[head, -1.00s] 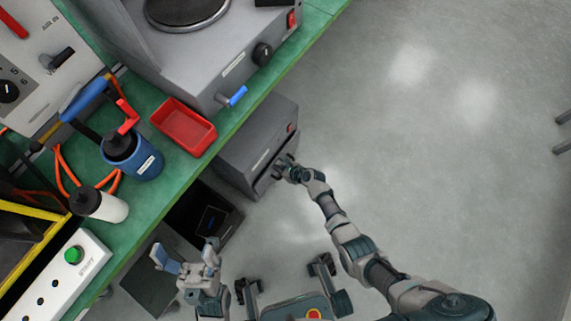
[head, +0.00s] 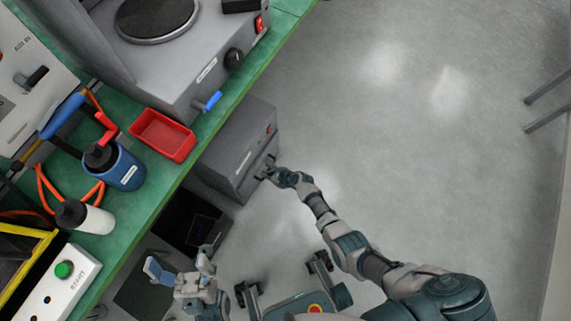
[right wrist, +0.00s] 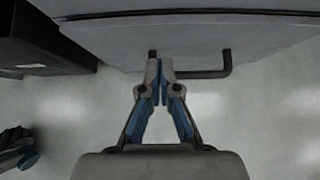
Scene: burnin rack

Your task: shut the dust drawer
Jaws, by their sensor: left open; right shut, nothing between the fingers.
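The dust drawer (head: 255,168) is in the front of a dark grey cabinet (head: 232,140) under the bench. In the right wrist view its grey front (right wrist: 200,45) spans the top, with a dark seam above and a dark bar handle (right wrist: 205,74) on it. I cannot tell how far the drawer stands out. My right gripper (head: 270,170) is shut and empty, its tips at the drawer front. In the wrist view the tips (right wrist: 160,68) overlap the handle's left part; contact is unclear. My left gripper (head: 180,266) is open and empty, low beside the bench, away from the drawer.
The green bench (head: 150,205) holds a red tray (head: 163,135), a blue cup (head: 128,170), a white bottle (head: 90,217) and a hotplate unit (head: 190,60). A dark open box (head: 190,222) stands left of the cabinet.

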